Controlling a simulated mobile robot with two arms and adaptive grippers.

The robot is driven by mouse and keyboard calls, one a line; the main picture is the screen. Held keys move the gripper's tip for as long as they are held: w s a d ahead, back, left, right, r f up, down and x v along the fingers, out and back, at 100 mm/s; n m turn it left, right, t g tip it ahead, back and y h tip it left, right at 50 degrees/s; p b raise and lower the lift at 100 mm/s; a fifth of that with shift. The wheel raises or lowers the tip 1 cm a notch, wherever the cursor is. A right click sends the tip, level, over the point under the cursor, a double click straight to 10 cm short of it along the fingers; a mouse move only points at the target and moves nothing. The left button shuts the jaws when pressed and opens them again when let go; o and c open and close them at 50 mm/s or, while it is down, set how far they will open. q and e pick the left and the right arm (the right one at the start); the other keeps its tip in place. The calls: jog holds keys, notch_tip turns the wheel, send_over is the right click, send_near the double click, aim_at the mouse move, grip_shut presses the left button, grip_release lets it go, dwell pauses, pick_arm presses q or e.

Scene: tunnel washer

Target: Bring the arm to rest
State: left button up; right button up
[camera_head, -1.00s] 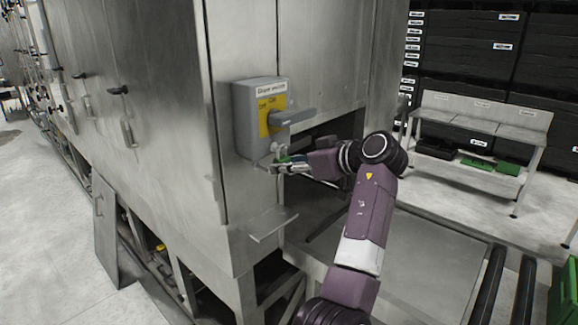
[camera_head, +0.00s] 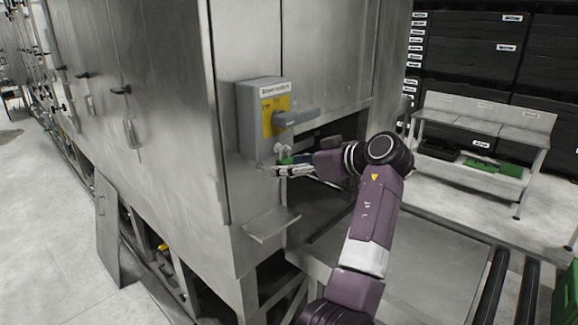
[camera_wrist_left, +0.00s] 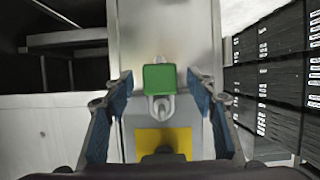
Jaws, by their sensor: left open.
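My left gripper (camera_head: 281,170) is open beside the lower edge of a grey switch box (camera_head: 244,120) on the machine's steel wall. The box has a yellow plate and a grey handle (camera_head: 297,117). A green padlock (camera_wrist_left: 160,77) with a grey shackle (camera_wrist_left: 161,106) hangs at the box. In the left wrist view it shows between the two spread blue-padded fingers, with gaps on both sides. In the head view only a bit of green shows by the fingers. The right gripper is out of view.
A small steel ledge (camera_head: 270,225) juts from the wall below the gripper. A dark opening lies behind the forearm. A steel bench (camera_head: 480,130) with a green item on its lower shelf stands at the right. The floor between is clear.

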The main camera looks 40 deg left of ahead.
pick_arm(q)
jog(key=w+v, duration=0.1)
jog(key=v, duration=0.6)
jog(key=s+f+m+t+h, duration=0.1)
jog(key=s+f+m+h, duration=0.15)
jog(key=f, duration=0.75)
jog(key=s+f+m+t+h, duration=0.1)
jog(key=s+f+m, duration=0.25)
jog(key=f, duration=0.65)
jog(key=s+f+m+t+h, duration=0.1)
jog(key=s+f+m+h, duration=0.2)
jog(key=f, duration=0.8)
jog(key=s+d+f+m+h, duration=0.45)
jog(key=s+d, duration=0.35)
jog(key=s, duration=0.5)
jog(key=s+d+f+m+h, duration=0.3)
jog(key=s+d+f+m, duration=0.4)
jog(key=s, duration=0.5)
notch_tip(320, 180, down, 31)
jog(key=s+n+g+b, duration=0.1)
jog(key=s+g+b, duration=0.1)
jog(key=b, duration=0.3)
jog(key=s+a+f+g+b, duration=0.1)
jog(key=s+a+f+b, duration=0.1)
jog(key=s+f, duration=1.5)
jog(key=shift+f+y+b, duration=0.3)
jog(key=shift+f+b, duration=0.15)
jog(key=shift+f, duration=0.1)
